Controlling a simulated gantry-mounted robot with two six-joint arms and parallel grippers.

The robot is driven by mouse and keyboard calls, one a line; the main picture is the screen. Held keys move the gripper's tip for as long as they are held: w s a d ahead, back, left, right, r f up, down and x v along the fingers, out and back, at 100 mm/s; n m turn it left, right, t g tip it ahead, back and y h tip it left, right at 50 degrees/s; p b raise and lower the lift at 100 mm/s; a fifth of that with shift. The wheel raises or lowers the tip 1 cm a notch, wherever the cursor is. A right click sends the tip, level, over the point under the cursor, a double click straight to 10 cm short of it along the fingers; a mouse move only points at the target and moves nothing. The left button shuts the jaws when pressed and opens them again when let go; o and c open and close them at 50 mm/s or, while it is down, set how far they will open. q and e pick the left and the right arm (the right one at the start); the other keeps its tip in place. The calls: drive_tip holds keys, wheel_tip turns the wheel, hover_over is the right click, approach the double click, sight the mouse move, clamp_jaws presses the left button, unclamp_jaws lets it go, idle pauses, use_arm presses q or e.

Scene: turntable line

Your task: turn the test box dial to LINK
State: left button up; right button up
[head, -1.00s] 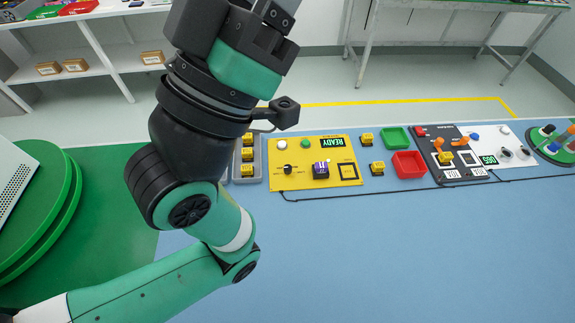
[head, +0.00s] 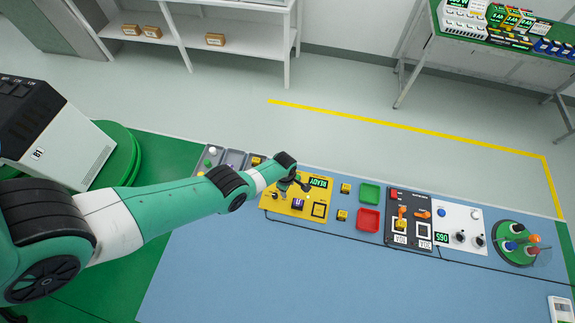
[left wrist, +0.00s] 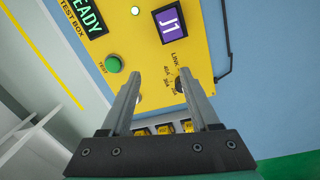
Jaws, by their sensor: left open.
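The yellow test box (head: 322,198) lies on the blue bench in the head view, with a READY display (head: 318,182) and a purple J1 block (head: 298,204) on it. In the left wrist view the black dial (left wrist: 180,85) sits beside the printed LINK and amp marks, partly hidden by the right-hand finger. Its pointing direction cannot be told. My left gripper (left wrist: 159,74) is open and empty above the box, with the dial near the right-hand finger. In the head view my wrist hides the dial. My right gripper is not in view.
A green TEST button (left wrist: 113,64) is left of the fingers. A grey tray (head: 234,159) with yellow blocks adjoins the box. Green (head: 369,193) and red (head: 368,220) bins and a black panel (head: 411,236) stand right.

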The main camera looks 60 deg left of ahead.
sight(275, 195)
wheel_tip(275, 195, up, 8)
drive_tip(key=p, duration=0.5)
use_arm(q)
drive_tip(key=s+a+r+n+g, duration=0.1)
drive_tip(key=s+a+r, duration=0.1)
drive_tip(key=s+r, duration=0.35)
drive_tip(key=f+b, duration=1.1)
drive_tip(key=b, duration=0.1)
drive_tip(key=shift+w+f, duration=0.1)
drive_tip(key=shift+w, duration=0.1)
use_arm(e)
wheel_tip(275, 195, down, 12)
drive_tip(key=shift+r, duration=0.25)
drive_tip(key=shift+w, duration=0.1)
use_arm(q)
clamp_jaws()
